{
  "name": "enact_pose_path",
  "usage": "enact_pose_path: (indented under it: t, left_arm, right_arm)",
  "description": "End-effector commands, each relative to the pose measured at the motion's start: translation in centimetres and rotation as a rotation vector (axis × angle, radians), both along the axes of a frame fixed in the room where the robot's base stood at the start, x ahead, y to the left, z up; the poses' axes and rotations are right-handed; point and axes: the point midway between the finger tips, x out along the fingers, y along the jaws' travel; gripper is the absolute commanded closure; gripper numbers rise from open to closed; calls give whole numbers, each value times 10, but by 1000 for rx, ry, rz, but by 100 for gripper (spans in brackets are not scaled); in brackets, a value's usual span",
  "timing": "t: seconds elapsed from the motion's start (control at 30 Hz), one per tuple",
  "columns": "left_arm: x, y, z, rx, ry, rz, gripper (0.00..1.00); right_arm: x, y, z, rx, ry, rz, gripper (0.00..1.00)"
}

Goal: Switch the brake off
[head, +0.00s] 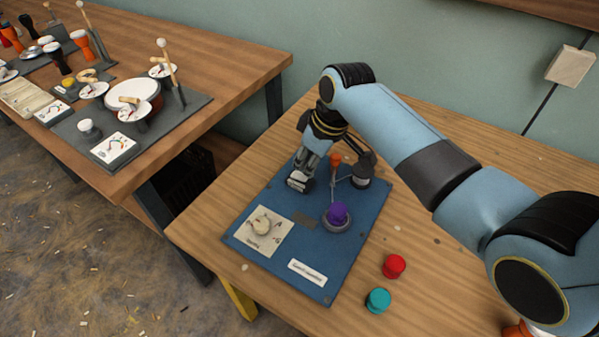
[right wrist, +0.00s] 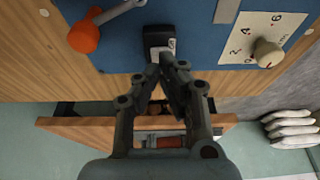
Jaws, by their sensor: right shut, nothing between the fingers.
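A blue board (head: 318,267) lies on the wooden table. A small black switch block with a pale label (right wrist: 170,44) sits near the board's edge; I take it to be the brake switch. My right gripper (right wrist: 166,66) is shut and empty, its fingertips right at the block. I cannot tell whether they touch, or which way the switch is set. In the head view my right gripper (head: 302,172) is over the board's far left part and partly hides the block. My left gripper is in neither view.
The board also carries a dial on a white plate (head: 270,239), a purple knob (head: 337,213) and a crank with an orange knob (right wrist: 83,38). Red (head: 394,265) and teal (head: 378,299) pieces stand on the table. Another table (head: 226,76) with drums stands left.

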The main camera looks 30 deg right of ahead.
Motion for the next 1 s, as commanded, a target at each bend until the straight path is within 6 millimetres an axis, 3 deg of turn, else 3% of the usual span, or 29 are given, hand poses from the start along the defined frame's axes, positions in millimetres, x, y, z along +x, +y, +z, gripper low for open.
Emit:
enact_pose_path:
  t: [1.0]
  left_arm:
    - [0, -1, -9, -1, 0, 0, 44]
  right_arm:
    - [0, 0, -15, 0, 0, 0, 100]
